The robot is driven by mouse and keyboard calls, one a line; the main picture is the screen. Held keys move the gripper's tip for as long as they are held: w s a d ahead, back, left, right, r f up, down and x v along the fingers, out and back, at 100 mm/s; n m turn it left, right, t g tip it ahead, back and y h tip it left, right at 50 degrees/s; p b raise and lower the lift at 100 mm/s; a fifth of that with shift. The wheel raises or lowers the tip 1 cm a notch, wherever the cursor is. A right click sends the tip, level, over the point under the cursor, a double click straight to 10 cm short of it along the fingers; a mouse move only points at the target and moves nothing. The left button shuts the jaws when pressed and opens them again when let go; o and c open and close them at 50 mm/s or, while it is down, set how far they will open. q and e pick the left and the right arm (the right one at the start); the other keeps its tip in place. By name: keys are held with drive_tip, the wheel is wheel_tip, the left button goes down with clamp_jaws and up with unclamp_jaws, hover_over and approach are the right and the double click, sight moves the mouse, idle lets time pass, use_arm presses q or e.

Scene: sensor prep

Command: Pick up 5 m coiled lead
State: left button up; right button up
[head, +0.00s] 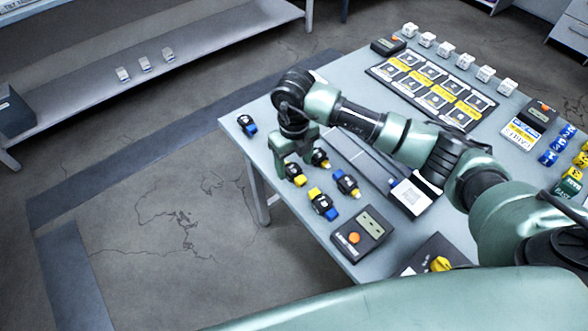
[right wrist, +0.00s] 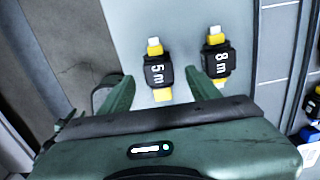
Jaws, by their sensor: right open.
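The 5 m coiled lead (right wrist: 158,72) is a black coil with yellow bands, a pale tip and a white "5 m" label. It lies on the table between my right gripper's fingers in the right wrist view. In the head view the lead (head: 298,180) shows partly, below the gripper. My right gripper (head: 291,160) is open above it, and its fingers (right wrist: 160,92) straddle the lead without visibly gripping it. A similar lead labelled 8 m (right wrist: 217,58) lies just right of the right finger. My left gripper is not in view.
Other coiled leads with blue parts (head: 323,205) lie nearby on the table (head: 290,225). A black device with an orange button (head: 362,235) stands near the front edge. A card tray (head: 432,90) and small white blocks (head: 466,61) are further back.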

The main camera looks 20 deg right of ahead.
drive_tip(key=shift+f, duration=0.65)
clamp_jaws()
drive_tip(key=shift+r, duration=0.15)
